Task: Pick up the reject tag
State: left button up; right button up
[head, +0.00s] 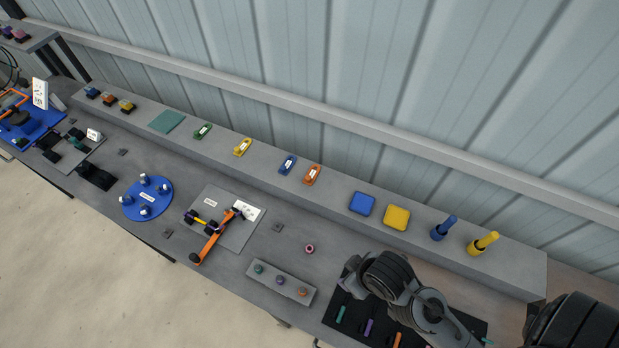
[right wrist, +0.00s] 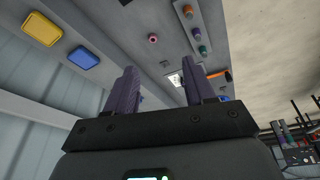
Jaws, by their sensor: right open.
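Four small tags or clips with white labels lie in a row on the raised ledge: green (head: 203,131), yellow (head: 243,147), blue (head: 288,164) and orange (head: 312,175). I cannot read the labels, so I cannot tell which is the reject tag. My right gripper shows in the right wrist view (right wrist: 158,85), open, with nothing held between its two purple-grey fingers. In the head view my right arm reaches over the bench's right part, and its fingers are hard to make out. The tags are apart from it, further left. My left gripper is not in view.
A blue pad (head: 362,203) and yellow pad (head: 397,217) lie on the ledge, with upright blue (head: 444,228) and yellow (head: 483,243) tools farther right. A grey plate with an orange clamp (head: 212,240), a pink ring (head: 309,249) and a knob block (head: 271,285) occupy the bench.

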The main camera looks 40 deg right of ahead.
jog(key=shift+o, duration=0.4)
jog(key=o, duration=0.3)
jog(key=shift+a, duration=0.1)
jog(key=shift+o, duration=0.2)
jog(key=shift+w+m, duration=0.15)
jog(key=shift+m, duration=0.15)
